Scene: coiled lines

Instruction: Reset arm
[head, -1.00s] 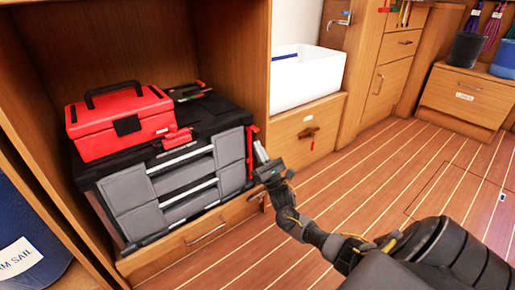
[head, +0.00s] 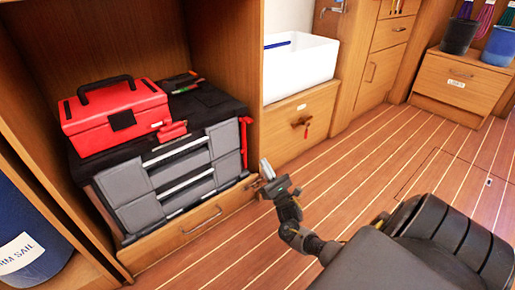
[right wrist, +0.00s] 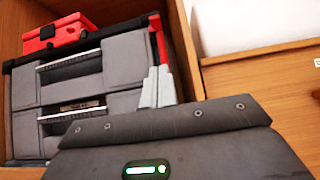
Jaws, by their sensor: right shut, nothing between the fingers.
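My right gripper (head: 265,171) is shut and empty, low in front of the cabinet's right edge in the head view. Its fingers (right wrist: 157,88) show in the right wrist view against the grey drawers. The gripper is just right of the grey and black drawer toolbox (head: 185,165), apart from it as far as I can tell. My right arm reaches in from the lower right. My left gripper is in neither view.
A red toolbox (head: 115,112) sits on the drawer toolbox inside the wooden cabinet. A white bin (head: 303,68) stands on a wooden drawer unit (head: 322,125). A blue bag (head: 30,235) is at the lower left. The plank floor (head: 400,160) on the right is clear.

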